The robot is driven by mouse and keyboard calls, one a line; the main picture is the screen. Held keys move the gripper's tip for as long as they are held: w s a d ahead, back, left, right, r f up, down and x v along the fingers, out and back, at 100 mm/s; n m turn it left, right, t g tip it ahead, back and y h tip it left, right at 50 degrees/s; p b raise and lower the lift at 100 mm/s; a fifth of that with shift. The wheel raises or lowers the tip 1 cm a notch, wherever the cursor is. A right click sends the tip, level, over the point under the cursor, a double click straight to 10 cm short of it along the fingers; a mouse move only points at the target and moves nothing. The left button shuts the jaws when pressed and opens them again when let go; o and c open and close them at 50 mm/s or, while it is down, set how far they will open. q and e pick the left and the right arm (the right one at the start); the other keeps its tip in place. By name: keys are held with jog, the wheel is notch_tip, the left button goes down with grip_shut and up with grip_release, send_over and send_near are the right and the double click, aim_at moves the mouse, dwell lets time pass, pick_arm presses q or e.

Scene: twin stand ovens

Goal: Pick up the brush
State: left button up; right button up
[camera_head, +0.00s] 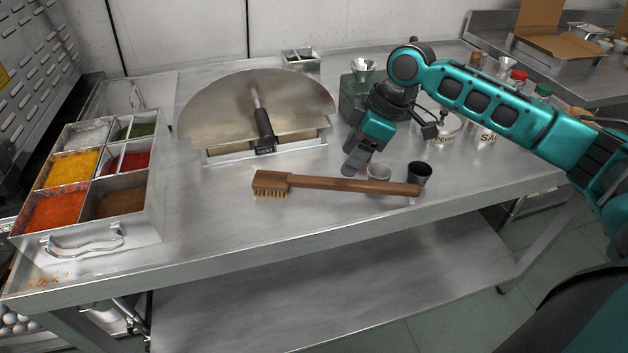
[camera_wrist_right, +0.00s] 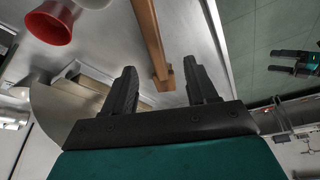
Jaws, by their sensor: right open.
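The brush (camera_head: 335,184) lies on the steel table near its front, with a long wooden handle and a bristle head at its left end. In the right wrist view the brush (camera_wrist_right: 148,38) runs in from the top, and its near end shows between the fingers but beyond them. My right gripper (camera_head: 355,160) is just behind the brush handle, above the table, pointing down. It is open and empty in the wrist view (camera_wrist_right: 160,85). My left gripper (camera_wrist_right: 297,62) shows at the right edge of the wrist view, with its fingers apart and nothing between them.
A half-round metal peel (camera_head: 220,105) lies behind the brush. A spice tray (camera_head: 150,215) stands at left.

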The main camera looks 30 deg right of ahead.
aim_at(333, 180)
jog(key=x, duration=0.4)
jog(key=shift+w+a+f, duration=0.1)
jog(key=shift+f, duration=0.2)
jog(key=x, duration=0.5)
jog(key=shift+w+d+f+b, duration=0.1)
jog(key=shift+w+d+b, duration=0.15)
jog(key=shift+w+b, duration=0.1)
grip_shut()
